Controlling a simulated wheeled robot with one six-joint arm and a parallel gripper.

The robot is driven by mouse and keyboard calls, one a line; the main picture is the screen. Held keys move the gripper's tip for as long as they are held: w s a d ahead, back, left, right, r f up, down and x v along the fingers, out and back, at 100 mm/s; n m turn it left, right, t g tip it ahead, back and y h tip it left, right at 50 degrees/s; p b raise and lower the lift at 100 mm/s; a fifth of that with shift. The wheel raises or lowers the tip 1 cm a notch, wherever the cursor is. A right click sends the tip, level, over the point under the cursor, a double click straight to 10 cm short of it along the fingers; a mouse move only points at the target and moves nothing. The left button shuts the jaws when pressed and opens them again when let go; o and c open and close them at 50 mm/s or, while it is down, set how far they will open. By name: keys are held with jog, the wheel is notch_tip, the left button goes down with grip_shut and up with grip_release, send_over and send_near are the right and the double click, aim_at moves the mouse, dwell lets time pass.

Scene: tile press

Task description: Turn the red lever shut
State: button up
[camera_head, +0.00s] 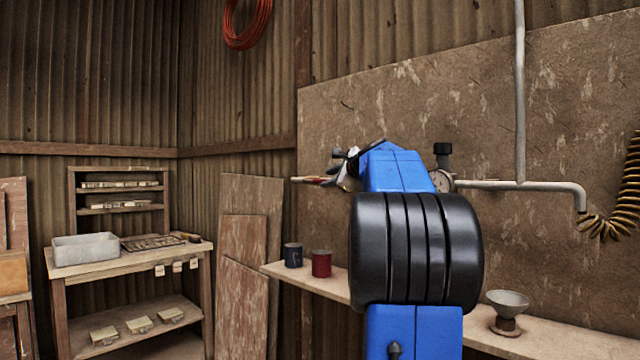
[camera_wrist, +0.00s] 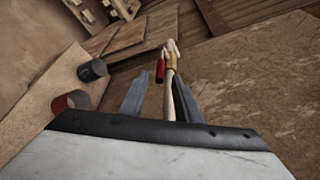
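The red lever (camera_wrist: 160,70) shows in the wrist view as a short red handle beside a brass valve (camera_wrist: 173,60) on a pale pipe (camera_wrist: 178,95). My gripper (camera_wrist: 159,88) is open, with its two fingers apart and pointing toward the valve. The lever appears just beyond the fingertips, between their lines, and nothing is held. In the head view the lever (camera_head: 314,181) is a small red patch left of my blue arm. My arm hides most of the gripper and the pipe there.
A shelf (camera_head: 555,340) along the wall carries a dark can (camera_head: 292,255), a red can (camera_head: 321,263) and a funnel (camera_head: 507,311). A workbench (camera_head: 125,263) stands at left.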

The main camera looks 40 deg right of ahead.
aim_at(320, 181)
jog(key=x, duration=0.7)
grip_shut()
